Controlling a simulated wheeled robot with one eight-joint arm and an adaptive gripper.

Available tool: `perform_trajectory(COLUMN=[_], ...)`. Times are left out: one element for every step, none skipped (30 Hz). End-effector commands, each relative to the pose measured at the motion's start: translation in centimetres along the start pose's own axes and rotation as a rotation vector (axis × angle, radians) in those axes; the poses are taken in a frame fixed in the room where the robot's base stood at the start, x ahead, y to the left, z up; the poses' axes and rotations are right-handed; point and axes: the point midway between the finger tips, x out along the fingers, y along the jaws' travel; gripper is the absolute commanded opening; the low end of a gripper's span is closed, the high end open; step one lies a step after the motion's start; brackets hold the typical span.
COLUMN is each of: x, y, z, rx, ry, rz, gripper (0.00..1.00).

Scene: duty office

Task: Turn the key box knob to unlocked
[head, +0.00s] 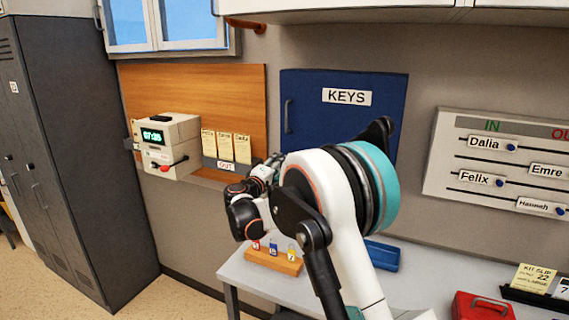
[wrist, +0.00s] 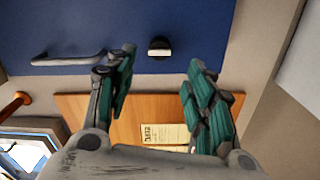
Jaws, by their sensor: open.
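The blue key box (head: 305,95) with a KEYS label hangs on the wall behind my arm. Its door also fills the top of the wrist view (wrist: 215,25). The knob (wrist: 159,47) is round and black with a pale bar lying level across it in the wrist view. I cannot make out the knob in the head view, where my arm and gripper cover the lower box. My gripper (wrist: 161,64) is open and empty, its fingers spread to either side of the knob in the picture, apart from it. In the head view my gripper (head: 270,165) is in front of the box's lower left.
The box's handle (wrist: 68,58) is left of the knob in the wrist view. A wooden board (head: 195,85) with a time clock (head: 165,145) and cards is left of the box. A desk (head: 285,290) below holds a tag block (head: 273,261), blue tray (head: 383,256) and red box (head: 483,306).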

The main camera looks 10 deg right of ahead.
Motion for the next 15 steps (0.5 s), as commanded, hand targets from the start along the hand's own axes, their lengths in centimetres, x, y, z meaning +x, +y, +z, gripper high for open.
perform_trajectory(x=[-0.9, -1.4, -2.0, -2.4, -2.7, -3.1, -3.3, -3.5, -3.7, -3.8, -3.9, -3.9, -4.0, -4.0, -4.0], y=[0.0, 0.0, 0.0, 0.0, 0.0, 0.0, 0.0, 0.0, 0.0, 0.0, 0.0, 0.0, 0.0, 0.0, 0.0], z=[0.0, 0.0, 0.0, 0.0, 0.0, 0.0, 0.0, 0.0, 0.0, 0.1, 0.1, 0.1, 0.1, 0.1, 0.1], rx=[0.000, 0.000, 0.000, 0.000, 0.000, 0.000, 0.000, 0.000, 0.000, 0.000, 0.000, 0.000, 0.000, 0.000, 0.000], ry=[0.002, 0.002, 0.001, 0.001, 0.001, 0.001, 0.000, 0.000, 0.000, 0.000, -0.001, -0.001, -0.001, -0.001, -0.001], rz=[0.000, 0.000, 0.000, 0.000, 0.000, 0.000, 0.000, 0.000, 0.000, 0.000, 0.000, 0.000, 0.000, 0.000, 0.000], gripper=[0.48, 0.48, 0.48, 0.48, 0.48, 0.48, 0.48, 0.48, 0.48, 0.48, 0.48, 0.48, 0.48, 0.48, 0.48])
